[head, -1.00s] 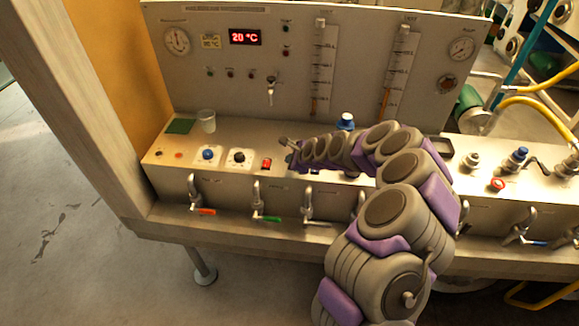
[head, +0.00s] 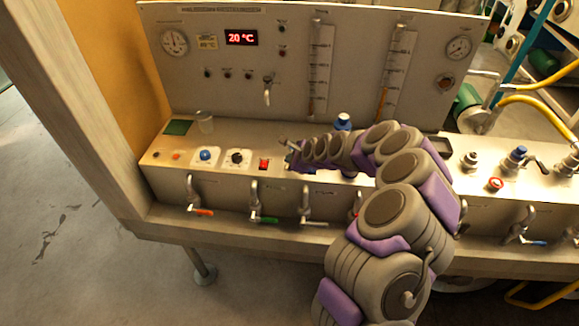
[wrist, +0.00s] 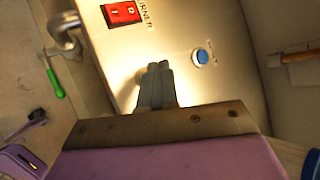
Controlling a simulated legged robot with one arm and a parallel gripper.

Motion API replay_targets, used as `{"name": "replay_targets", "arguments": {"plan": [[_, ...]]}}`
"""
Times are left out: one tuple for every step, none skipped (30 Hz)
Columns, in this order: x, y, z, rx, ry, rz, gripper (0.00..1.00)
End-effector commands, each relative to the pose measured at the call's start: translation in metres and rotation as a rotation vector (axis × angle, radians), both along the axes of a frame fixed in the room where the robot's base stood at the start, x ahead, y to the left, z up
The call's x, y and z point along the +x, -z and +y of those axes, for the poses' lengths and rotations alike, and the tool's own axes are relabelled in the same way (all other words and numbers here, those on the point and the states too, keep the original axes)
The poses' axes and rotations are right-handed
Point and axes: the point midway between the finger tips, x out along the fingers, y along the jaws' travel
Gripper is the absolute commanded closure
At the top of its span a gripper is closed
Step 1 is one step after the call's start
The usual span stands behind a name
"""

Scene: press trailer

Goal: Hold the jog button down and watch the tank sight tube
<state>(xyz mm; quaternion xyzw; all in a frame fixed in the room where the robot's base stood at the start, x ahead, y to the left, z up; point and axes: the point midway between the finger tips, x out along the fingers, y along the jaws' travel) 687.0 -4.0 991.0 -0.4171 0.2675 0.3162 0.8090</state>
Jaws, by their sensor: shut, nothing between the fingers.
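My gripper (head: 290,148) is shut and empty, low over the console deck just right of the red rocker switch (head: 264,163). In the wrist view the shut fingers of my gripper (wrist: 157,72) point at the deck; contact is hard to tell. A round blue button (wrist: 202,57) with a small label sits beside the fingertips, apart from them in the picture. Its label is too small to read, so I cannot confirm it is the jog button. Two scaled sight tubes, left (head: 319,70) and right (head: 395,70), stand on the back panel with orange near their bottoms. Their labels are unreadable.
The rocker (wrist: 122,12) near my fingers is labelled BURNER. Another blue button (head: 205,154) and a black knob (head: 237,158) lie to the left. Valve levers line the front edge. A red display (head: 242,37) reads 20 °C.

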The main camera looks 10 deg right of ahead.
Motion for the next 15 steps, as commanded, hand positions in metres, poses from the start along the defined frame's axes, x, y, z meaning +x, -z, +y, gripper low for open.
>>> {"name": "replay_targets", "arguments": {"plan": [[0.0000,0.0002,0.0006,-0.001,0.001,0.000,1.00],[0.0000,0.0003,0.0009,-0.001,0.001,0.000,1.00],[-0.0001,0.0009,0.0011,-0.001,0.000,0.000,1.00],[-0.0001,0.0014,0.0013,-0.001,0.000,0.000,1.00],[-0.0003,0.0022,0.0016,-0.001,0.000,0.000,1.00],[-0.0004,0.0033,0.0022,-0.001,0.000,0.000,1.00],[-0.0005,0.0042,0.0027,-0.001,0.000,0.000,1.00],[-0.0005,0.0051,0.0032,-0.002,0.000,0.001,1.00],[-0.0008,0.0060,0.0037,-0.002,0.000,0.001,1.00],[-0.0008,0.0065,0.0037,-0.002,0.000,0.001,1.00],[-0.0008,0.0067,0.0037,-0.002,0.000,-0.001,1.00],[-0.0009,0.0067,0.0035,-0.002,0.000,-0.001,1.00],[-0.0008,0.0066,0.0032,-0.002,0.000,-0.001,1.00],[-0.0009,0.0067,0.0030,-0.002,0.000,-0.001,1.00],[-0.0008,0.0066,0.0030,-0.002,0.000,-0.001,1.00]]}}
